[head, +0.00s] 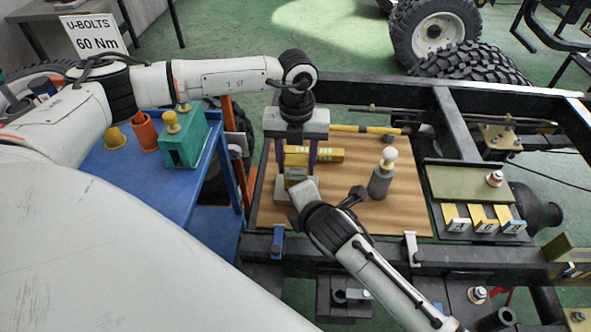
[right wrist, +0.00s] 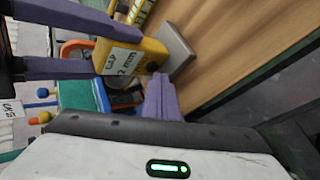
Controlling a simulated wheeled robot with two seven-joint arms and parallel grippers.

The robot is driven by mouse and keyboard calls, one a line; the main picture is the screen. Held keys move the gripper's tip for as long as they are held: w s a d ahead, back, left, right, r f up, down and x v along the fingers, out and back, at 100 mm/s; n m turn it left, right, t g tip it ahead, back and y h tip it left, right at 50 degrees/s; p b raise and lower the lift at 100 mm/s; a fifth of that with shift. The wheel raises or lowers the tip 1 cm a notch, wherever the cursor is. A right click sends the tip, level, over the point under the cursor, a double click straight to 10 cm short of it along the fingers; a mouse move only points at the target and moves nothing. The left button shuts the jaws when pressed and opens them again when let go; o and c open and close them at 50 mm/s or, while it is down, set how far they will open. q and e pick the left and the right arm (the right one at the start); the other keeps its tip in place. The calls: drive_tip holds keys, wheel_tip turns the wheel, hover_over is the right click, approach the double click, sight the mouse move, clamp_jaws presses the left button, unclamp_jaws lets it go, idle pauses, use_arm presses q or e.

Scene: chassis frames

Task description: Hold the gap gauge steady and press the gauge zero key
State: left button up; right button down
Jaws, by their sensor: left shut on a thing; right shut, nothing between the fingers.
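The gap gauge is a small yellow block with a white label reading "GAP 2 mm" in the right wrist view (right wrist: 127,60). In the head view the gauge (head: 295,174) is partly covered, over the left part of the wooden board. My left gripper (head: 296,160) points down with its purple fingers shut on it. My right gripper is shut and empty; its purple fingertips (right wrist: 160,92) are close to the gauge's lower end in the wrist view. I cannot tell whether they touch it. In the head view the right gripper's body hides its fingers. I cannot make out the zero key.
The wooden board (head: 345,212) lies on a black chassis frame. A grey cylinder with a pale knob (head: 381,180) stands right of the grippers. A yellow block (head: 328,155) lies behind the gauge. A tray with numbered yellow-white tags (head: 484,222) is at right, a blue table (head: 120,180) at left.

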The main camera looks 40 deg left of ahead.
drive_tip(key=shift+w+a, duration=0.15)
drive_tip(key=shift+w, duration=0.25)
idle(0.6)
idle(0.3)
drive_tip(key=shift+s+d, duration=0.45)
drive_tip(key=shift+s, duration=0.3)
drive_tip(key=shift+s+d, duration=0.45)
drive_tip(key=shift+s, duration=0.25)
drive_tip(key=shift+s+d, duration=0.4)
drive_tip(key=shift+s, duration=0.35)
drive_tip(key=shift+s+d, duration=0.45)
drive_tip(key=shift+s, duration=0.25)
use_arm(q)
drive_tip(key=o, duration=1.2)
drive_tip(key=shift+o, duration=0.2)
